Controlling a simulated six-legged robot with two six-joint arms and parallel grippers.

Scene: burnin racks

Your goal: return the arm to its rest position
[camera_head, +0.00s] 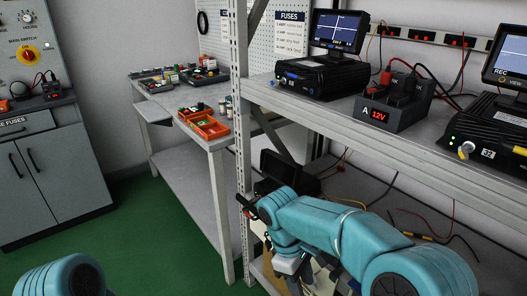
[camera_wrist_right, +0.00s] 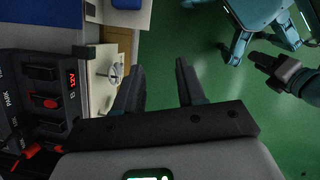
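My right arm (camera_head: 345,230), teal, comes in from the lower right of the head view. It reaches left in front of the rack, below the shelf's front edge. Its dark gripper (camera_head: 250,208) is near the rack's upright post; I cannot tell whether they touch. In the right wrist view my right gripper (camera_wrist_right: 160,72) has two dark fingers spread apart, with nothing between them and green floor behind. Part of my left arm (camera_head: 60,277) shows at the lower left of the head view. A dark gripper on a teal arm, seemingly my left gripper (camera_wrist_right: 268,64), shows in the wrist view; its opening is unclear.
The rack shelf (camera_head: 350,120) carries a monitor (camera_head: 340,30), a black 12V unit (camera_head: 393,108) and a second tester (camera_head: 490,130). Cables hang below. A bench (camera_head: 215,140) with orange trays (camera_head: 203,125) and a grey cabinet (camera_head: 50,175) stand behind. Green floor (camera_head: 130,235) is open at left.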

